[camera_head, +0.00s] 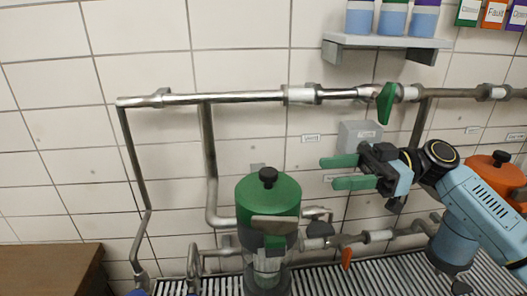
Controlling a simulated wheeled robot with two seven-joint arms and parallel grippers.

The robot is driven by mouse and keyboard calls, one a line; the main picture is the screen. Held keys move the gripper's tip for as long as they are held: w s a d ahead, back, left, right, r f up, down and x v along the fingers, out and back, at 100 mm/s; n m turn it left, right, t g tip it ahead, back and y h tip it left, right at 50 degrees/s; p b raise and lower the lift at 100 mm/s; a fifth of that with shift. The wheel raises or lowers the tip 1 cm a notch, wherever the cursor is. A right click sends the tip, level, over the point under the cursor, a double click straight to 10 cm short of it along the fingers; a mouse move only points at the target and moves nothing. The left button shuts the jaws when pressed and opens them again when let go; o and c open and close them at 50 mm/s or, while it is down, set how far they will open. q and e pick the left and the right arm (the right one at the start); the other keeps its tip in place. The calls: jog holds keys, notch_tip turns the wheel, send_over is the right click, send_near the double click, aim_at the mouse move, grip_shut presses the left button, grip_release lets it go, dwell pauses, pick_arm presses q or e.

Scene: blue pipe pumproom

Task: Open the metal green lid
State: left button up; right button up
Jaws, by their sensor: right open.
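The metal green lid (268,198) is a domed green cover with a black knob (268,178) on top. It sits upright on a vessel (266,262) with a clear lower part, at the centre bottom of the view. My right gripper (338,173) comes in from the right with two green fingers spread apart and nothing between them. It points left and is apart from the lid, to the right of the knob and about level with it in the picture. My left gripper is not in view.
Metal pipes (230,98) run along the tiled wall, with a green valve handle (386,102). A shelf (385,42) holds several blue containers. An orange lid (492,172) is partly behind my right arm. A brown box (52,270) is at lower left. A ribbed grate (350,280) lies below.

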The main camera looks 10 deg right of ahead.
jog(key=p, duration=0.2)
send_near(268, 171)
jog(key=a, duration=0.5)
jog(key=shift+s+a+p, duration=0.1)
jog(key=shift+a+p, duration=0.1)
jog(key=shift+p, duration=0.2)
jog(key=a+p, duration=0.1)
jog(key=a, duration=0.2)
jog(key=shift+a, duration=0.3)
jog(key=shift+a+f, duration=0.1)
jog(key=shift+a, duration=0.35)
jog(key=shift+c, duration=1)
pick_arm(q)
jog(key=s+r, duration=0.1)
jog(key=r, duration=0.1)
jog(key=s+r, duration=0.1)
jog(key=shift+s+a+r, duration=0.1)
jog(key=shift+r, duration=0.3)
pick_arm(e)
grip_shut()
